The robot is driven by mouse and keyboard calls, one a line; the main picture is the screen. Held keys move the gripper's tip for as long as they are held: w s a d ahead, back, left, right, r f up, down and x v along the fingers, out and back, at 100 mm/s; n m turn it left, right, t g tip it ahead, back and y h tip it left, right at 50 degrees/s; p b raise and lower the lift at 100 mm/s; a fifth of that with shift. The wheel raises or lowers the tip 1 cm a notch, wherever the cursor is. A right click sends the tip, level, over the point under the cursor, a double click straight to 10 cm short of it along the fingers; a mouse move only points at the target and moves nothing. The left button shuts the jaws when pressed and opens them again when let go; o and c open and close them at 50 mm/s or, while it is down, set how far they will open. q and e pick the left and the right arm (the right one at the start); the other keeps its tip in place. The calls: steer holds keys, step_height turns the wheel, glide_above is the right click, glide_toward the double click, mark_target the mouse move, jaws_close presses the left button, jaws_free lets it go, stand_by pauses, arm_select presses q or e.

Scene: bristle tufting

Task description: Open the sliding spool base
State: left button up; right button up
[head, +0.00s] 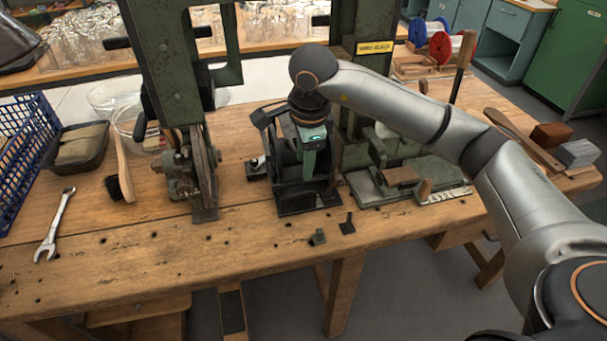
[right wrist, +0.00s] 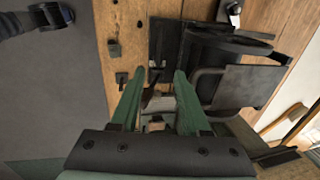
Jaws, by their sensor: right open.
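The black spool unit (head: 288,158) stands on the wooden bench, with a flat dark base plate (head: 308,198) reaching toward the front edge. My right gripper (head: 311,168) points down over the front of this unit and hides part of it. In the right wrist view, the two green fingers of the gripper (right wrist: 158,80) are apart. A small grey part shows between them; I cannot tell if they touch it. The black spool (right wrist: 222,72) is to the right of the fingers, and the dark plate (right wrist: 165,42) is beyond their tips. My left gripper is out of view.
Green machine columns (head: 172,75) stand to the left and right of the spool unit. Two small dark blocks (head: 318,237) sit near the bench's front edge. A wrench (head: 54,225) and a brush (head: 120,175) lie at left. The front left bench is mostly clear.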

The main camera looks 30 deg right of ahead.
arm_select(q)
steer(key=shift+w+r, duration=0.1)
arm_select(e)
steer(key=shift+s+r, duration=0.2)
steer(key=shift+r, duration=1)
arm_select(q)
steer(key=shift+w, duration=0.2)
arm_select(e)
steer(key=shift+a, duration=0.1)
